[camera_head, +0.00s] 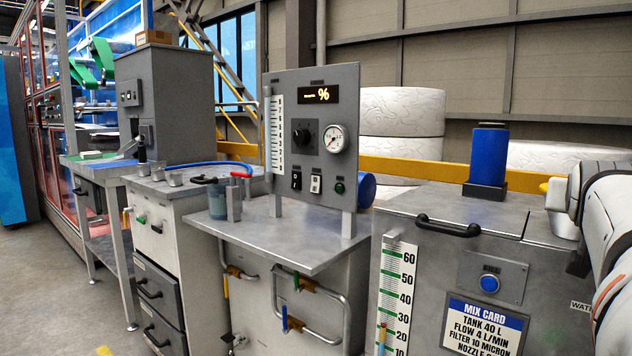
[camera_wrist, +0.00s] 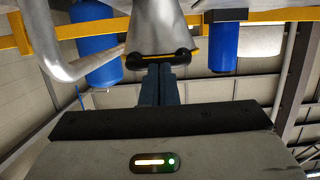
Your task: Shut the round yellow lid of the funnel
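The metal funnel (camera_wrist: 158,25) shows in the wrist view as a grey cone at the top. A black bar with a thin yellow strip (camera_wrist: 158,57) lies across its near end. The strip may be the lid's edge; the lid's round face is not visible. My gripper (camera_wrist: 157,72) has its dark fingers close together, with their tips at the middle of the bar. I cannot tell whether they touch it. In the head view, a small yellow rounded patch (camera_head: 546,187) and a grey metal piece (camera_head: 560,205) show beside my arm, which hides most of that spot.
A grey tank cabinet (camera_head: 400,205) with a black handle (camera_head: 448,228) stands below my arm. A blue cylinder (camera_head: 489,155) stands on its top. A gauge panel (camera_head: 312,140) rises from the bench to the left. A bent metal pipe (camera_wrist: 75,65) is left of the funnel.

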